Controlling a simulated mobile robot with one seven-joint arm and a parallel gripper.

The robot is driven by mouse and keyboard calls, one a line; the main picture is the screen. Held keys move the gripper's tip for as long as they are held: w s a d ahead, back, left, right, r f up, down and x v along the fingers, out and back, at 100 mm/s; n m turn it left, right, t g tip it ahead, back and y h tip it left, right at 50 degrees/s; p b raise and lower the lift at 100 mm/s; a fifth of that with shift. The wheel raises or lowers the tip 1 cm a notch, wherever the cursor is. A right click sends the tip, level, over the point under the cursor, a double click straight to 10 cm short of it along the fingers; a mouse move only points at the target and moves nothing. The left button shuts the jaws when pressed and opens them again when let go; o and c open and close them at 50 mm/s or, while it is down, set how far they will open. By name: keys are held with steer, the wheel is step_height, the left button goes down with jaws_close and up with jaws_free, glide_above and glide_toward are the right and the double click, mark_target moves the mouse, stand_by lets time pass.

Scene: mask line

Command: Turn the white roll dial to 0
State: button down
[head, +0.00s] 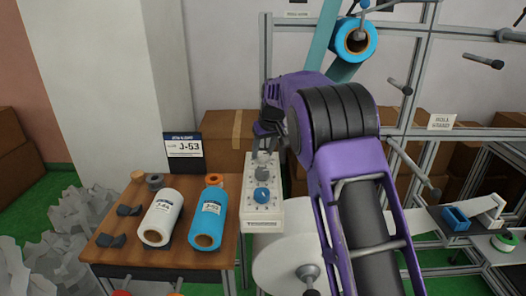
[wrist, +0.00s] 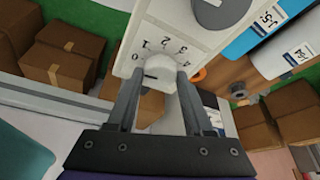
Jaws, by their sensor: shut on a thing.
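The control panel (head: 262,217) is a pale upright box with a blue dial (head: 262,195), a grey dial (head: 262,173) and the white roll dial near its top. In the wrist view the white dial (wrist: 158,64) sits between the two fingers of my gripper (wrist: 158,78), which is shut on it. Printed numbers ring the dial, partly hidden by the fingers. A dark mark shows on the dial's face; I cannot tell which number it points to. The grey dial also shows in the wrist view (wrist: 212,12). In the head view my gripper (head: 265,148) is at the panel's top.
A wooden table (head: 120,250) left of the panel holds a white roll (head: 160,215) and a blue roll (head: 209,215). A J-53 sign (head: 185,146) stands behind. A large white roll (head: 280,262) is below the panel. Metal framing fills the right side.

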steer(key=shift+c, duration=1.4)
jaws_free()
steer(key=p+v, duration=0.1)
steer(key=v, duration=1.6)
steer(key=shift+r, duration=0.2)
